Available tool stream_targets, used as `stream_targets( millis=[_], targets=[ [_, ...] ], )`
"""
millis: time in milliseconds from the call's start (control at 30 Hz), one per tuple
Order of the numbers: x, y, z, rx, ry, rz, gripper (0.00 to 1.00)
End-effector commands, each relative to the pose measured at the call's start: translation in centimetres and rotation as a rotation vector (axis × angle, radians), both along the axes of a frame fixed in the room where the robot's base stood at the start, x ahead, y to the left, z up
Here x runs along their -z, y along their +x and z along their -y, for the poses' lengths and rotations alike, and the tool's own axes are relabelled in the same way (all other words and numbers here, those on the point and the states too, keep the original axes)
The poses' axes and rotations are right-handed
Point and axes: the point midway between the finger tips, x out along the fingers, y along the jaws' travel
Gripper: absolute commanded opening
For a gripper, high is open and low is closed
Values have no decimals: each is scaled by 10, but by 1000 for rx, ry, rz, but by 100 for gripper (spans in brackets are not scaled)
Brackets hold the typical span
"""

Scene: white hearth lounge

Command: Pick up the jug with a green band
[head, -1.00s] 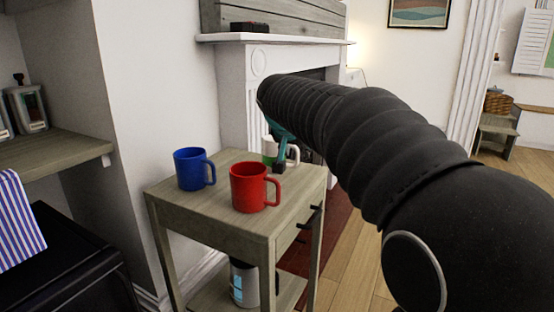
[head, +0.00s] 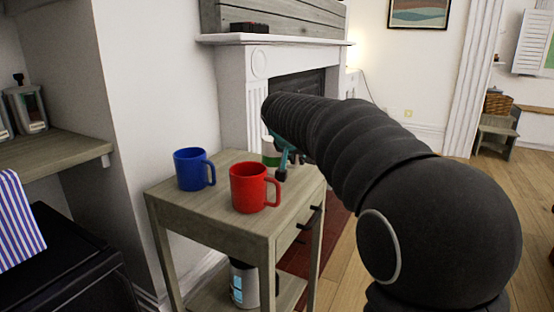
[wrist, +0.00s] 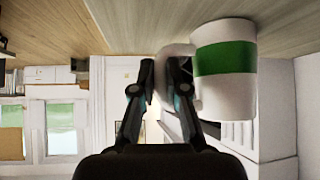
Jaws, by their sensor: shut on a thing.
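The white jug with a green band (head: 270,160) is at the back of the small wooden side table (head: 235,225) in the head view, partly hidden by my arm and gripper. In the wrist view the jug (wrist: 224,70) is large at the upper right, with its handle toward my fingers. My gripper (wrist: 162,75) is shut on the jug's handle, beside the body. In the head view my gripper (head: 281,172) shows as teal and dark fingers behind the red mug. The jug seems to stand on the table top; its base is hidden in the head view.
A red mug (head: 248,188) stands at the table's front and a blue mug (head: 190,170) at its left, both close to the jug. A metal container (head: 240,284) sits on the lower shelf. A white fireplace (head: 232,100) rises behind the table.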

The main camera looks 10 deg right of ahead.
Motion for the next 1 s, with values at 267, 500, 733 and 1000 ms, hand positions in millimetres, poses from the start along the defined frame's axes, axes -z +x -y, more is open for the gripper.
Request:
stream_targets(
  millis=[267,500,733,1000],
  targets=[
    [-1,0,0,0,1,2,0],
    [-16,0,0,-1,1,3,0],
    [-52,-2,15,5,0,5,0],
    [-86,-12,73,6,1,4,0]
  ],
)
